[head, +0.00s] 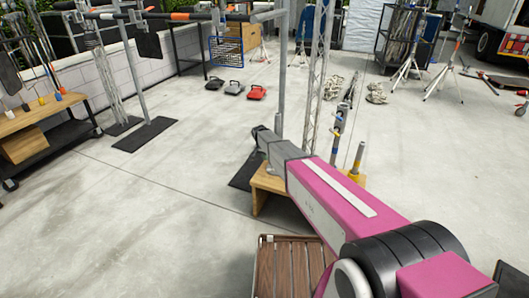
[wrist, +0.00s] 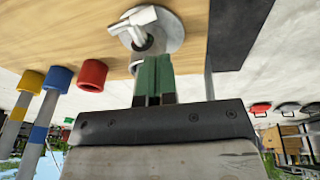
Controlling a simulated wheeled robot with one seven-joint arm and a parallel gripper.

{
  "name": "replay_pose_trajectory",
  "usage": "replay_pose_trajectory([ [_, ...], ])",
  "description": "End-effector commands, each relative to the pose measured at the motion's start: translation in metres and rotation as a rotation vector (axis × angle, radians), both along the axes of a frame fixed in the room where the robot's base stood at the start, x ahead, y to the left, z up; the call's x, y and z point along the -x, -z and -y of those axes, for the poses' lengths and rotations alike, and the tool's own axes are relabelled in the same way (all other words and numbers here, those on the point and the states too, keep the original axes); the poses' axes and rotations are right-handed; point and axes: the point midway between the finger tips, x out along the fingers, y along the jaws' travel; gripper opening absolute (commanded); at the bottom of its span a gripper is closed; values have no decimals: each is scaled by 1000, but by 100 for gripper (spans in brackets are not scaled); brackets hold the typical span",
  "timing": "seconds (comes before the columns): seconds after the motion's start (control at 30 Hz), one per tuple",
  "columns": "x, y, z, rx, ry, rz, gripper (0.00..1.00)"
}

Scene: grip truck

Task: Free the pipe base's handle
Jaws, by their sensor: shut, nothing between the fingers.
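In the wrist view, a round grey metal pipe base (wrist: 172,32) sits on a light wooden surface. Its pale handle (wrist: 133,24) sticks out to the left across the base. My gripper (wrist: 153,60) has its green fingers together with nothing between them. The fingertips are right in front of the base, close to its collar and just below the handle in the picture. I cannot tell whether they touch. In the head view, my pink arm hides the base and the gripper; part of the wooden box (head: 262,200) shows beneath it.
Pipes with yellow (wrist: 58,78), blue (wrist: 28,80) and red (wrist: 92,75) collars stand left of my fingers in the wrist view. A slatted wooden crate (head: 285,262) is near my arm in the head view. Open concrete floor (head: 150,215) lies to the left.

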Motion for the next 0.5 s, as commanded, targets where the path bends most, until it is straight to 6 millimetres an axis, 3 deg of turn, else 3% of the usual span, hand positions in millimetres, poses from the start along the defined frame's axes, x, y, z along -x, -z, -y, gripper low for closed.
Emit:
replay_pose_trajectory([
  [0.2, 1, 36, 7, 0, 0, -1, 0],
  [0.5, 8, 57, 11, 1, 0, 1, 0],
])
